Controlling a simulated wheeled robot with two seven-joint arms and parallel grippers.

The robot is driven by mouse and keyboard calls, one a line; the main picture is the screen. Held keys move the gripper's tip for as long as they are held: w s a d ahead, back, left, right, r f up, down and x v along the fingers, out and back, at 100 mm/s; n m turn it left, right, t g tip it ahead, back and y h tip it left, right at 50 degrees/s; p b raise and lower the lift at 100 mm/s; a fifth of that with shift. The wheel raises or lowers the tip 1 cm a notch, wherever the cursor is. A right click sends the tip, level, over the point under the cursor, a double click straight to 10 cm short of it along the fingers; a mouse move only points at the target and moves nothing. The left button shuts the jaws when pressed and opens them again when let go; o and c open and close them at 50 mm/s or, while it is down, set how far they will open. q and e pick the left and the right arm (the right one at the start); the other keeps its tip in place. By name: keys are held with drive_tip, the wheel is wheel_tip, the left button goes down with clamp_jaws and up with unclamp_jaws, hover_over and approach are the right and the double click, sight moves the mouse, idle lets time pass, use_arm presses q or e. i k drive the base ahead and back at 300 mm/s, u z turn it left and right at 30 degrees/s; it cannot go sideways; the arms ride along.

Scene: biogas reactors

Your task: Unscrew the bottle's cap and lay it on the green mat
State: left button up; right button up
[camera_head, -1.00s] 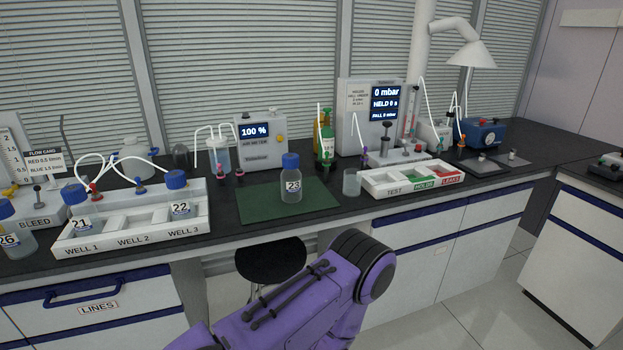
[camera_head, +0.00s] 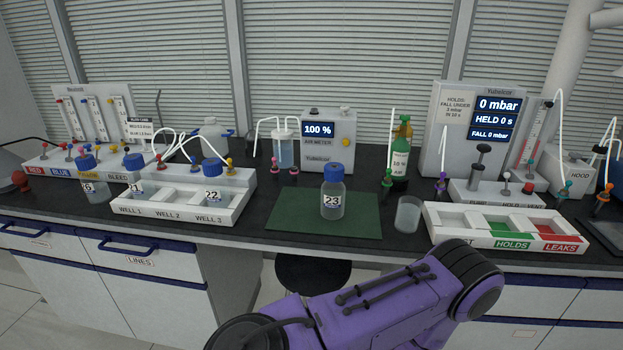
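The bottle (camera_head: 332,201), labelled 23, stands upright on the green mat (camera_head: 290,219) in the head view. It is clear, and its blue cap (camera_head: 334,171) sits on its neck. A purple arm link of mine crosses the lower middle of the view, in front of the bench and below the mat. Neither of my grippers shows, so I cannot see how they stand.
An empty clear beaker (camera_head: 408,214) stands right of the mat, beside a sorting tray (camera_head: 464,240). A white well rack (camera_head: 180,216) with bottles 21 and 22 is to the left. An air meter (camera_head: 328,141) stands behind. The mat around the bottle is clear.

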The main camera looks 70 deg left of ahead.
sight(332, 195)
drive_tip(key=u, duration=2)
